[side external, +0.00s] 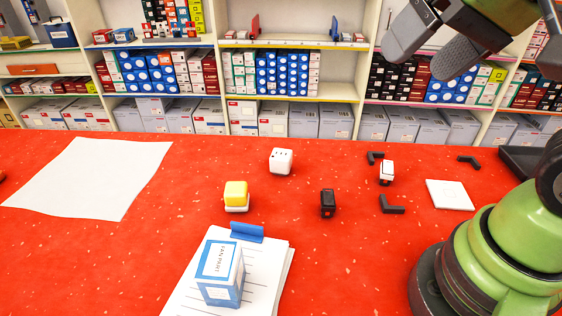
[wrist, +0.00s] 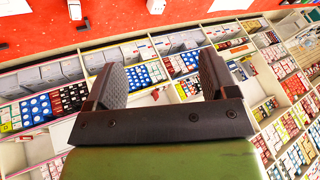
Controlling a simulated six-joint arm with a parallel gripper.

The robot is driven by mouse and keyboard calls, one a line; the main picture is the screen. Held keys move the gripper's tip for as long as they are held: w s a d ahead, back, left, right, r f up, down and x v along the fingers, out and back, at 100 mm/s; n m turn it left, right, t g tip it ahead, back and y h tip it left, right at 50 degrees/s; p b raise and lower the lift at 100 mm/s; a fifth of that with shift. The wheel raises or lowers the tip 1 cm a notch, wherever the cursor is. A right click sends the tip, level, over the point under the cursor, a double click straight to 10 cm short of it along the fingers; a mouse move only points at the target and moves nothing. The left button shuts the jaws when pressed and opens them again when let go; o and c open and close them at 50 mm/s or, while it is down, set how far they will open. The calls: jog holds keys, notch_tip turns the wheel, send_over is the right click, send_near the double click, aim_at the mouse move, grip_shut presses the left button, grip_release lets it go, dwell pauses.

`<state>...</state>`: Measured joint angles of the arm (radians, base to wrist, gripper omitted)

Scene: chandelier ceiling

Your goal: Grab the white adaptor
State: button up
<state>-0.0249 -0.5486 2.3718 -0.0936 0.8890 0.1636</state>
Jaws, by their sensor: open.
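A white cube-shaped adaptor (side external: 281,163) with small dark holes on its top sits on the red table, near the middle in the side view. A smaller white block with dark parts (side external: 386,172) stands between black corner brackets to its right. My gripper (side external: 435,46) is high at the upper right, well above and apart from the table things. Its two dark fingers are spread with nothing between them, as the wrist view (wrist: 160,82) also shows. A white item (wrist: 155,6) is cut off at the wrist view's top edge; I cannot tell which one it is.
A yellow-and-white block (side external: 236,194), a black block (side external: 328,203) and a blue-and-white box (side external: 221,275) on a clipboard (side external: 274,266) are nearby. A white sheet (side external: 92,178) lies left. A white square (side external: 449,195) and dark tray (side external: 525,162) are right. Stocked shelves (side external: 290,45) stand behind.

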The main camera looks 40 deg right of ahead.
jog(key=w+f+m+g+h, duration=0.2)
jog(key=w, duration=0.7)
jog(key=m+g+h, duration=0.1)
jog(key=m+h, duration=0.1)
jog(key=m, duration=0.1)
send_near(281, 154)
jog(key=shift+m+g+h, duration=0.3)
jog(key=shift+h, duration=0.3)
jog(key=x, duration=0.5)
jog(key=shift+w+a+f, duration=0.1)
jog(key=shift+w+f, duration=0.2)
jog(key=shift+f, duration=0.1)
jog(key=shift+a+x, duration=0.15)
jog(key=shift+x, duration=1.35)
jog(key=shift+a+x, duration=0.15)
jog(key=shift+x, duration=1.4)
jog(key=shift+w, duration=0.1)
jog(key=c, duration=1)
